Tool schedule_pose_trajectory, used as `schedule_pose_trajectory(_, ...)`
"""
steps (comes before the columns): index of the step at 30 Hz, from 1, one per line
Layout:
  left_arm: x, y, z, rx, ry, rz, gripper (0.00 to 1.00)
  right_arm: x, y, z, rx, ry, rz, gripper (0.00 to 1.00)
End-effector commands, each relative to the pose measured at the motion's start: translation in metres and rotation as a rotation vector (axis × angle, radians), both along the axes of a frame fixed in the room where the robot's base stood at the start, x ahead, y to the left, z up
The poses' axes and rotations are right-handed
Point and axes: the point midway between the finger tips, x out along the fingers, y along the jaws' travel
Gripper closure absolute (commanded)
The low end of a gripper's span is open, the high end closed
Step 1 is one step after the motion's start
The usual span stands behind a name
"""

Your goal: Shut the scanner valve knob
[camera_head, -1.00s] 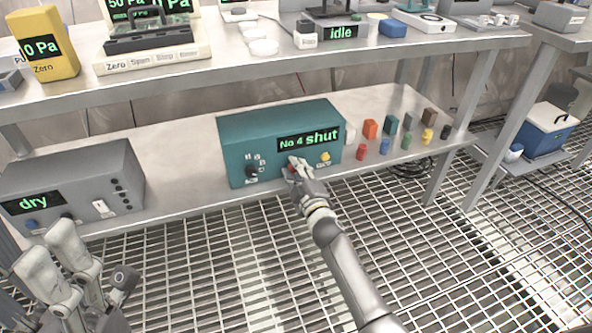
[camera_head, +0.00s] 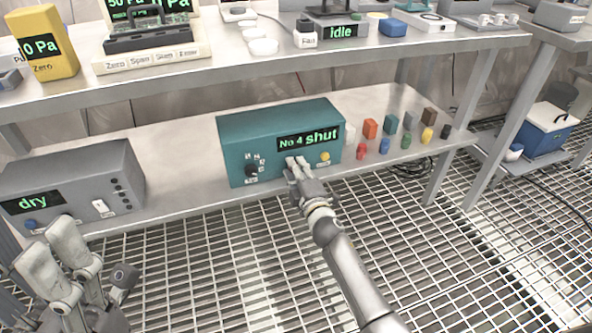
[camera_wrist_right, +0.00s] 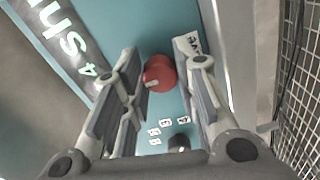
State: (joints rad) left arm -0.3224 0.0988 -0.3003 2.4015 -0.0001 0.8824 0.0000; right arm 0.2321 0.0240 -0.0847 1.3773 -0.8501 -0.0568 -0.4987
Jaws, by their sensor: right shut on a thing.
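The scanner is a teal box (camera_head: 236,140) on the lower shelf, with a display (camera_head: 308,140) reading "No 4 shut". Its red valve knob (camera_wrist_right: 159,73) shows in the right wrist view between my finger pads, with a pale mark on it. In the head view the knob is hidden behind my right gripper (camera_head: 292,166). My right gripper, at the scanner's front face, is shut on the knob; it also shows in the right wrist view (camera_wrist_right: 165,80). My left gripper (camera_head: 50,243) is open and empty at the lower left, in front of the grey box.
The scanner front also has a black selector knob (camera_head: 251,171) and a yellow button (camera_head: 324,157). A grey box (camera_head: 85,165) reading "dry" stands at left. Several small coloured blocks (camera_head: 370,128) stand right of the scanner. The upper shelf edge (camera_head: 300,60) runs above.

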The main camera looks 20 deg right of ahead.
Motion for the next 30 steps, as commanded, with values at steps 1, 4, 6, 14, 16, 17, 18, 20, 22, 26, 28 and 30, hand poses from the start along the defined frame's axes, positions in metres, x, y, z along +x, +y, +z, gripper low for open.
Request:
schedule_pose_trajectory(1, 0.000, 0.000, 0.000, 0.000, -0.001, 0.000, 0.49, 0.000, 0.000, 0.000, 0.000, 0.001, 0.001, 0.96)
schedule_pose_trajectory(4, 0.000, 0.000, 0.000, -0.001, -0.002, 0.000, 0.49, 0.000, 0.000, 0.000, 0.001, 0.001, 0.001, 0.96)
schedule_pose_trajectory(6, 0.000, 0.000, 0.000, -0.001, -0.003, 0.000, 0.49, 0.000, 0.000, 0.000, 0.001, 0.001, 0.000, 0.65)
schedule_pose_trajectory(14, -0.001, 0.000, 0.001, -0.001, -0.004, 0.000, 0.49, 0.000, 0.000, 0.000, 0.002, 0.001, 0.000, 0.51)
schedule_pose_trajectory(16, -0.001, 0.000, 0.001, -0.001, -0.005, 0.001, 0.49, 0.000, 0.000, 0.000, 0.002, 0.000, 0.000, 0.51)
schedule_pose_trajectory(17, -0.001, 0.001, 0.001, -0.003, -0.006, 0.001, 0.49, 0.000, 0.000, 0.000, 0.002, 0.000, 0.000, 0.51)
schedule_pose_trajectory(18, -0.002, 0.001, 0.003, -0.007, -0.010, 0.003, 0.49, 0.000, 0.000, 0.000, 0.002, 0.000, 0.000, 0.51)
schedule_pose_trajectory(20, -0.002, 0.002, 0.003, -0.007, -0.010, 0.004, 0.49, -0.002, 0.000, -0.001, 0.001, 0.001, 0.000, 0.51)
schedule_pose_trajectory(22, -0.001, 0.001, 0.002, -0.006, -0.008, 0.003, 0.49, -0.006, -0.001, -0.001, 0.001, 0.001, -0.001, 0.51)
schedule_pose_trajectory(26, -0.001, 0.001, 0.001, -0.005, -0.006, 0.002, 0.49, -0.023, -0.001, -0.002, 0.001, 0.002, -0.001, 0.51)
schedule_pose_trajectory(28, -0.001, 0.001, 0.001, -0.004, -0.005, 0.001, 0.49, -0.036, -0.001, -0.002, 0.001, 0.003, 0.002, 0.51)
schedule_pose_trajectory(30, -0.001, 0.001, 0.001, -0.003, -0.004, 0.001, 0.49, -0.051, -0.002, -0.002, 0.000, 0.003, 0.001, 0.51)
